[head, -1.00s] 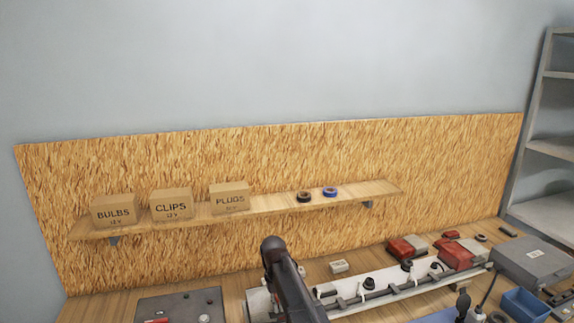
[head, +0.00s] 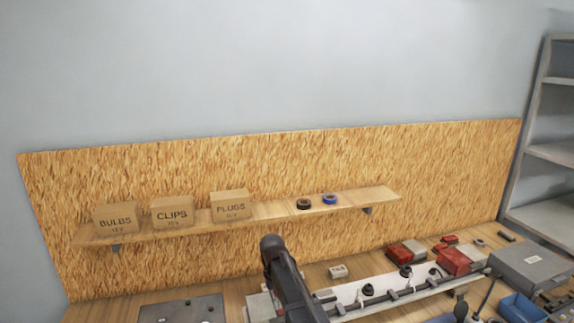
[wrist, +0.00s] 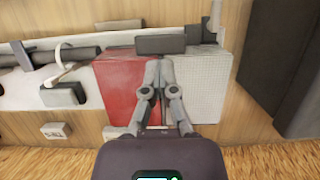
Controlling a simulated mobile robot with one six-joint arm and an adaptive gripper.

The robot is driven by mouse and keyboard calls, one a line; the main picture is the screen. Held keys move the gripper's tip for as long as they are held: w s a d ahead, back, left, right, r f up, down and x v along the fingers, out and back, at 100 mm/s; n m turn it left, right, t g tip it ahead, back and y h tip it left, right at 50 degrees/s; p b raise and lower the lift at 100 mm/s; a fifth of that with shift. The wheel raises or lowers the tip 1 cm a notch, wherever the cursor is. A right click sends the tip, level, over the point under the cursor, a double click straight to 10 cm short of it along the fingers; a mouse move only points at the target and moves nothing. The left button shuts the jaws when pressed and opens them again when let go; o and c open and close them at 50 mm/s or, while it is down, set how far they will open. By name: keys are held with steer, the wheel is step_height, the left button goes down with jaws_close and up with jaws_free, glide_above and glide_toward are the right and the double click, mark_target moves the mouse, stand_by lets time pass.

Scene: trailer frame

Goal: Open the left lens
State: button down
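The left lens, with a red half (wrist: 125,85) and a whitish half (wrist: 205,85), lies under my gripper in the wrist view. In the head view only its pale edge (head: 258,307) shows beside my arm, which hides most of it. My gripper (wrist: 160,62) is over the middle of the lens, its two fingertips close together at a dark block (wrist: 160,44) on the lens's far edge. I cannot tell whether the tips touch the block. The lens looks closed.
A white light bar (head: 385,288) with dark fittings runs right from the lens. Another red and white lens (head: 453,262) is at its far end. A grey panel (head: 180,308) lies left. A small labelled box (head: 338,271) sits behind the bar. A shelf (head: 270,209) holds cartons and tape rolls.

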steer(key=shift+r, duration=0.15)
steer(key=shift+w+p+v, duration=0.1)
steer(key=shift+p+v, duration=0.95)
steer(key=shift+w+p+v, duration=0.15)
steer(key=shift+p+v, duration=0.85)
steer(key=shift+p+v, duration=2)
steer(key=shift+v, duration=0.1)
steer(key=shift+w+a, duration=0.1)
steer(key=shift+w, duration=0.05)
steer(key=c, duration=0.9)
jaws_free()
steer(key=shift+o, duration=0.2)
steer(key=shift+r, duration=0.1)
steer(key=shift+r+p, duration=2.4)
steer(key=shift+p, duration=0.1)
